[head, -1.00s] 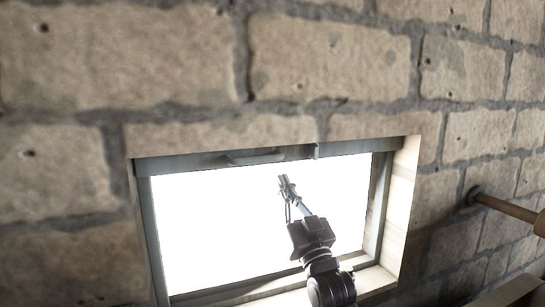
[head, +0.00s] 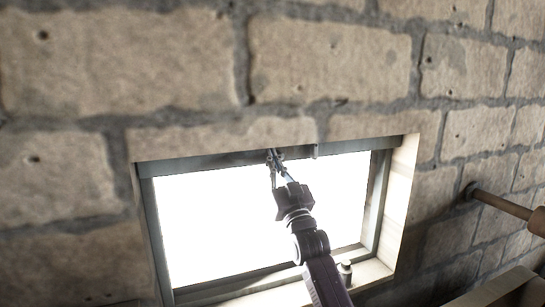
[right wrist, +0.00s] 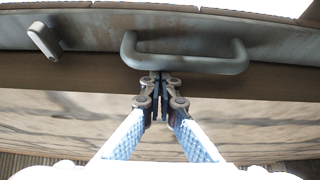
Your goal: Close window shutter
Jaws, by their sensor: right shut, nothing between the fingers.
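The window shutter (head: 215,161) shows as a grey-green strip along the top of the window opening, with bright light below it. In the right wrist view the shutter (right wrist: 275,35) carries a grey bar handle (right wrist: 185,62). My right gripper (head: 273,153) is at the shutter's lower edge, in front of the handle, which it mostly hides in the head view. In the right wrist view the gripper (right wrist: 158,77) is shut and empty, its tips at the handle's lower edge. Whether they touch it I cannot tell. My left gripper is not in view.
A small grey latch (right wrist: 43,41) sits left of the handle. The window frame (head: 378,205) is set in a stone block wall (head: 330,60). A small dark object (head: 345,270) stands on the sill. A wooden rod (head: 505,206) sticks out from the wall at right.

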